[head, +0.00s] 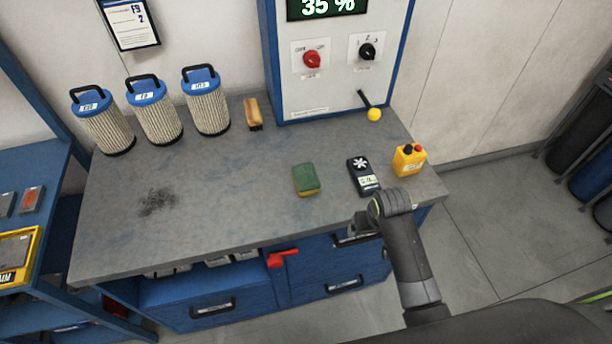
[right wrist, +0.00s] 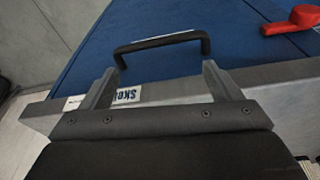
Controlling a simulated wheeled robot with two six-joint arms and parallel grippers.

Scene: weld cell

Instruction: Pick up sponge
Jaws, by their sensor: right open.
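The sponge (head: 306,180), green on top with a yellow layer below, lies flat on the grey workbench (head: 235,215), right of its middle and near the front edge. My right gripper (head: 358,228) is at the bench's front edge, to the right of and nearer than the sponge, apart from it. In the right wrist view my right gripper (right wrist: 158,75) is open, its two fingers wide apart with nothing held. A black drawer handle (right wrist: 160,42) shows beyond the fingers. The sponge is not in the right wrist view. My left gripper is not in view.
A black meter (head: 363,176) and a yellow box (head: 408,160) stand right of the sponge. Three filter cartridges (head: 160,122), a brush (head: 253,114) and a control cabinet (head: 335,70) are at the back. A red lever (head: 283,257) sits below the bench edge.

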